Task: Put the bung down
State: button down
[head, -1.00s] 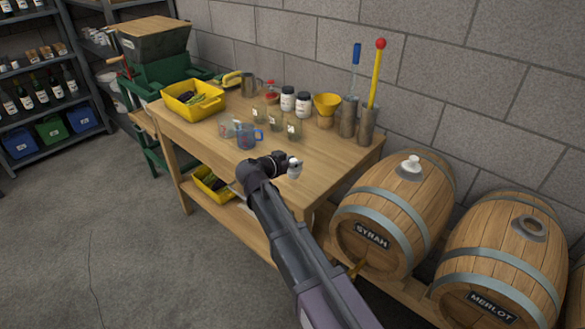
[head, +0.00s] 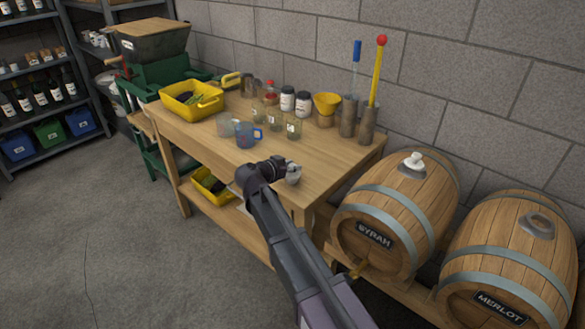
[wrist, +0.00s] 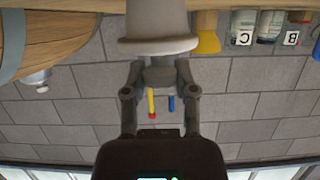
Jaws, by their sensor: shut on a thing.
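A pale grey-white bung (head: 293,175) is at the tip of my gripper (head: 279,167), above or at the near right end of the wooden workbench (head: 325,160). In the wrist view my gripper (wrist: 160,75) is shut on the bung (wrist: 157,25), which fills the top middle of the picture. The bung's far end is cut off there, so I cannot tell whether it touches the bench top. The bench top around the bung is bare.
A yellow tub (head: 192,101) is at the far left. The Syrah barrel (head: 396,215) has a white stopper (head: 414,161); the Merlot barrel (head: 512,250) stands right.

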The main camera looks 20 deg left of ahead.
jog(key=shift+f, duration=0.2)
jog(key=shift+c, duration=2)
grip_release()
jog(key=shift+r, duration=0.25)
jog(key=shift+s+r, duration=0.1)
jog(key=shift+s, duration=0.1)
jog(key=p+v, duration=0.4)
jog(key=v, duration=0.7)
jog(key=shift+s+a, duration=0.25)
